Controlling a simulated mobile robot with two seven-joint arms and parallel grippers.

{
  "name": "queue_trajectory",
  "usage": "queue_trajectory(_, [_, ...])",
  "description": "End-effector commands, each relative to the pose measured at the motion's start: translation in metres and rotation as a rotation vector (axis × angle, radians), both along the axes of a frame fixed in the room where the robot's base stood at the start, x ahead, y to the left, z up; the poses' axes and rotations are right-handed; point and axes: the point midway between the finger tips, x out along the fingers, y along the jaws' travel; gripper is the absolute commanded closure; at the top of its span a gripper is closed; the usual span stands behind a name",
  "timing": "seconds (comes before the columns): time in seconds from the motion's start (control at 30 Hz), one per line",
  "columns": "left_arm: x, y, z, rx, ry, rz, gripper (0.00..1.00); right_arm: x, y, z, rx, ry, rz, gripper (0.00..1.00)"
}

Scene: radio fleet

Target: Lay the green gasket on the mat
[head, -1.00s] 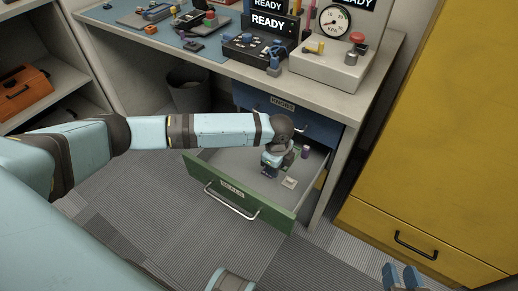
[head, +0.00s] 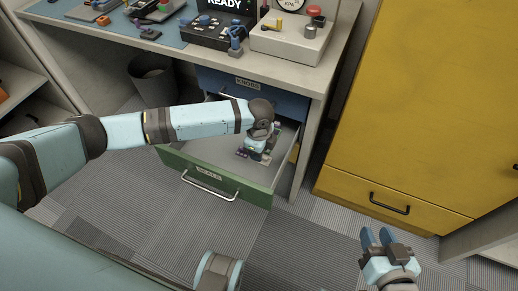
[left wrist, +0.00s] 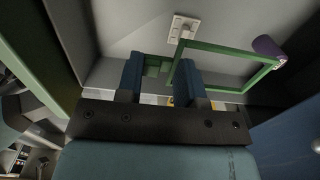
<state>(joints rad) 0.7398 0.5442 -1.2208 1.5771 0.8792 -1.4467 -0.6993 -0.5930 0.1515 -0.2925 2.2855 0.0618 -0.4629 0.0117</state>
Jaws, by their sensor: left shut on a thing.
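The green gasket (left wrist: 226,48) is a thin square frame with a green tab, seen in the left wrist view inside the open drawer. My left gripper (left wrist: 160,72) is shut on the tab, which sits between its two blue fingers. In the head view, my left gripper (head: 257,150) is low in the drawer and hides most of the gasket. The blue mat (head: 62,10) lies on the desk at the upper left, partly cut off. My right gripper (head: 377,236) is open and empty above the floor at the lower right.
The open green-fronted drawer (head: 215,174) also holds a purple cylinder (left wrist: 268,47) and a pale plate (left wrist: 183,28). The blue drawer (head: 262,95) above is near my left wrist. A yellow cabinet (head: 430,100) stands right. Black and pale grey devices (head: 292,40) occupy the desk.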

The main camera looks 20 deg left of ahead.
Motion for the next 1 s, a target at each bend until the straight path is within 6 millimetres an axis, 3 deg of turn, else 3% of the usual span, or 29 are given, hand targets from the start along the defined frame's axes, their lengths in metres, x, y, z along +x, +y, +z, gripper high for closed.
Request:
queue_trajectory(0.6, [0.000,0.000,0.031,-0.001,0.000,0.000,0.88,0.000,0.000,0.041,-0.001,-0.001,0.000,0.63])
queue_trajectory(1.0, [-0.001,0.000,0.033,-0.001,0.000,0.005,0.88,0.000,0.000,0.043,-0.001,0.000,0.000,0.63])
